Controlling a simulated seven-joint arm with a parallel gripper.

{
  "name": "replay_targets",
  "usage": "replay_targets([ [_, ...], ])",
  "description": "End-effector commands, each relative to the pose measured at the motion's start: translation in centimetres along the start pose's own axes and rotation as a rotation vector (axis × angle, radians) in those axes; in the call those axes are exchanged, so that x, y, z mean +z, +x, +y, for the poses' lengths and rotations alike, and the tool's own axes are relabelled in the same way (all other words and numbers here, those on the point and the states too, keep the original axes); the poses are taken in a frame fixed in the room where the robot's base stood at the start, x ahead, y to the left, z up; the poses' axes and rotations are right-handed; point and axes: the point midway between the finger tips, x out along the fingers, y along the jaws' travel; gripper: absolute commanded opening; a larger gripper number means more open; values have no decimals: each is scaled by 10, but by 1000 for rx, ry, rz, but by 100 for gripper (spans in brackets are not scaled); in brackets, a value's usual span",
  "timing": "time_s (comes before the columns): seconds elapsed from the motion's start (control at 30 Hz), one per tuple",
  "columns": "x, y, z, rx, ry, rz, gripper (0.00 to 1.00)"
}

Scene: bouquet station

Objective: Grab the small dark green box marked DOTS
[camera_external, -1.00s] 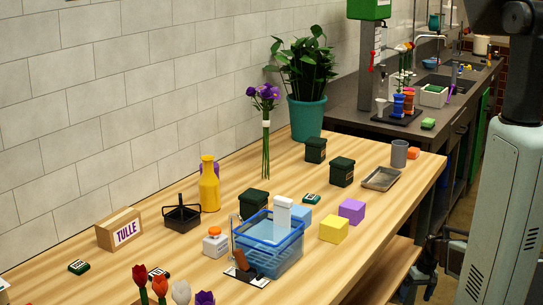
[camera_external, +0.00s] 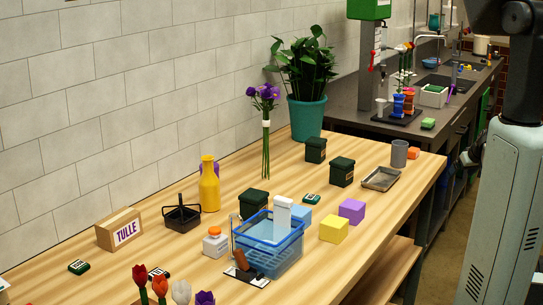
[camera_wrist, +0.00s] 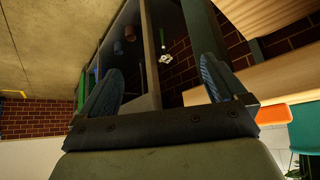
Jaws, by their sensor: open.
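On the table (camera_external: 375,232) stand a blue basket (camera_external: 268,250), a yellow bottle (camera_external: 209,186), a TULLE box (camera_external: 119,229), larger dark green bins (camera_external: 342,171), and yellow (camera_external: 334,228) and purple blocks (camera_external: 352,211). Bare wood lies right of the blocks.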

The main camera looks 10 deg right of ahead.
Motion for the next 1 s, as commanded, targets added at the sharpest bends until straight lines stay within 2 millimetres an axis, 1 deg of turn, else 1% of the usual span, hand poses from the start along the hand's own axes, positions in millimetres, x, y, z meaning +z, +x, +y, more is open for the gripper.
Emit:
replay_targets([
  [0.03,-16,-12,11,10,-11,22,98],
  [0.1,-34,-25,15,15,-34,46,98],
  [0.2,-60,-41,14,16,-78,76,98],
  [0.27,-77,-50,10,14,-111,92,98],
  [0.3,-88,-54,5,11,-133,100,98],
  [0.37,-108,-59,-13,-5,-175,105,98],
  [0.4,-117,-58,-27,-18,-197,100,98],
  [0.47,-127,-54,-49,-41,-225,86,98],
  [0.5,-134,-52,-65,-57,-244,76,98],
  [0.57,-145,-49,-91,-82,-274,60,98],
  [0.6,-153,-47,-109,-99,-296,48,98],
  [0.67,-164,-45,-138,-124,-329,30,98],
  [0.7,-170,-44,-157,-141,-352,17,98],
  [0.77,-179,-43,-185,-166,-384,-2,98],
  [0.8,-184,-43,-204,-181,-406,-13,98],
  [0.87,-192,-43,-232,-204,-439,-31,98],
  [0.9,-197,-44,-251,-219,-461,-44,98],
  [0.97,-204,-45,-281,-241,-495,-63,98],
  [1.0,-208,-46,-302,-257,-518,-76,98],
])
